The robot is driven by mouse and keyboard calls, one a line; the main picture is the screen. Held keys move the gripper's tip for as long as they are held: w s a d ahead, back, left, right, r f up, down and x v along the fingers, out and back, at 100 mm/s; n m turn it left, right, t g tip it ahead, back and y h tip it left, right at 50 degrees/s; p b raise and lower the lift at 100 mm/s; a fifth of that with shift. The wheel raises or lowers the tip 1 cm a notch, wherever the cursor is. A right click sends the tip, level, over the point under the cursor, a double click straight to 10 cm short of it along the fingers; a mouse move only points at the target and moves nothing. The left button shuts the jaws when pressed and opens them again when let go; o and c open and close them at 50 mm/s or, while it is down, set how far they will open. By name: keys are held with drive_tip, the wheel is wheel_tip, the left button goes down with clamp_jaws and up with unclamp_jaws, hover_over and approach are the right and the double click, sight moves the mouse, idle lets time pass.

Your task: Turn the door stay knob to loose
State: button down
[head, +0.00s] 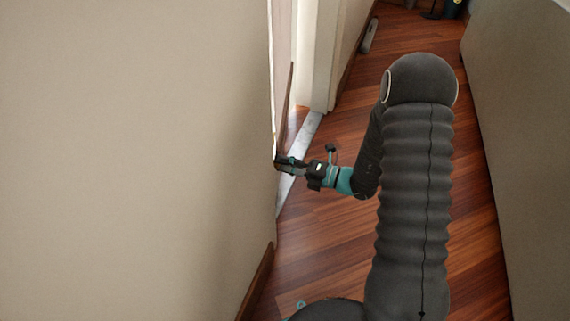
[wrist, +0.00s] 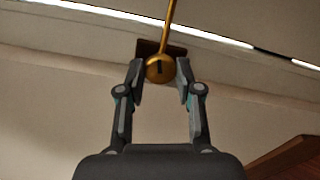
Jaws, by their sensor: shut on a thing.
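The door stay knob is a round brass knob (wrist: 159,69) with a dark slot mark on its face, in the upper middle of the wrist view. A brass rod (wrist: 171,14) runs up from it, and a dark brown plate (wrist: 176,50) shows behind it. My gripper (wrist: 159,77) has its two fingers on either side of the knob and is shut on it. In the head view my gripper (head: 279,162) reaches left to the wall's edge at the doorway, and the knob is too small or hidden to make out there.
A beige wall (head: 130,150) fills the left. The narrow door edge (head: 285,90) and white frame (head: 321,60) stand beyond my gripper, with a pale threshold (head: 299,160) below. A grey surface (head: 525,130) bounds the right.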

drive_tip(key=c, duration=0.8)
unclamp_jaws()
drive_tip(key=v, duration=1.2)
